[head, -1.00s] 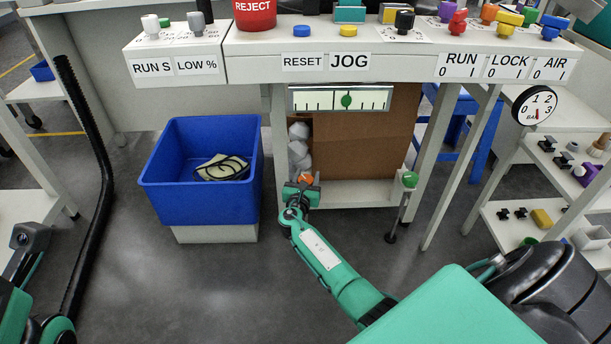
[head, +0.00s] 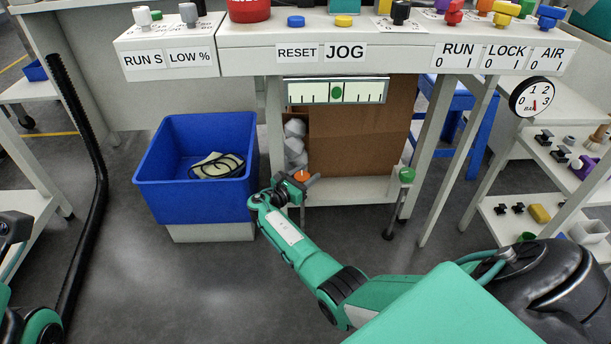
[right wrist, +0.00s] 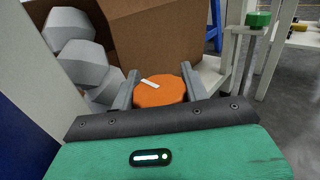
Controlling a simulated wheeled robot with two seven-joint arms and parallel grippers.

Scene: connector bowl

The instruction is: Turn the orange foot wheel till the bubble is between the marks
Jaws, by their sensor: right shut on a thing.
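The orange foot wheel (head: 301,175) is on the leg below the bench, with a white bar on its top in the right wrist view (right wrist: 160,90). My right gripper (head: 299,182) is shut on it, with one grey finger on each side of the rim in the right wrist view (right wrist: 159,86). The level gauge (head: 300,93) hangs under the bench front. Its green bubble (head: 336,93) sits near the middle of the scale, with a dark mark on either side. Only part of my left arm shows at the left edge; its gripper is out of view.
A blue bin (head: 200,204) stands left of the wheel. A cardboard box (head: 360,140) and grey-white lumps (head: 295,142) are behind it. A green foot wheel (head: 407,174) is on another leg to the right. Open floor lies in front.

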